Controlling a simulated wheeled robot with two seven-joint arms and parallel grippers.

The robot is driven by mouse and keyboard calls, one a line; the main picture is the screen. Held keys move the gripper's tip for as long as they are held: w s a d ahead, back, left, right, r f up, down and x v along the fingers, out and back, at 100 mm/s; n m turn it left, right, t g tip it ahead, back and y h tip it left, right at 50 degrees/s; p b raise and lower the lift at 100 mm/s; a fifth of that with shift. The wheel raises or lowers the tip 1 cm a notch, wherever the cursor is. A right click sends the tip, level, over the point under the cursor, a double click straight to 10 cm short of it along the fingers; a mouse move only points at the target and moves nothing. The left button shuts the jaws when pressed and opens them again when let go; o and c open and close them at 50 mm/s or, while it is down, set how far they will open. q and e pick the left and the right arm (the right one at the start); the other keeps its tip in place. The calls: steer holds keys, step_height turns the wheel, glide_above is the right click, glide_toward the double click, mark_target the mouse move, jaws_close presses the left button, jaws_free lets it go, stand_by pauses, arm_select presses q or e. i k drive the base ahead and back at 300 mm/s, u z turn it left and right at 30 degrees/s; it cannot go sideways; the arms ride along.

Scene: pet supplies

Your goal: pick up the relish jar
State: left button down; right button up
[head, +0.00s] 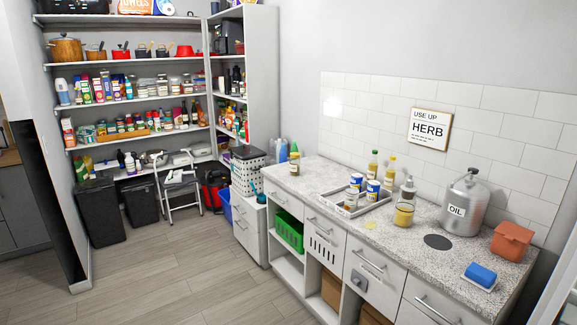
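A wider glass jar (404,214) with yellow contents stands upright near the middle of the counter. Neither of my grippers shows in the head view, and nothing is touching either jar.
A tray (347,210) with blue-and-white cans stands mid-counter, bottles behind it. A metal oil canister (464,203), orange container (511,240) and blue block (481,275) are at right. Stocked shelves (140,95), bins and a step stool (178,180) stand left. Floor (165,265) is clear.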

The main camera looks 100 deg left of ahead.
mark_target(295, 159)
steer(key=u, duration=4.1)
steer(key=i, duration=1.65)
steer(key=u, duration=0.7)
steer(key=i, duration=2)
steer(key=z, duration=0.95)
steer(key=i, duration=1.35)
steer(key=z, duration=1.25)
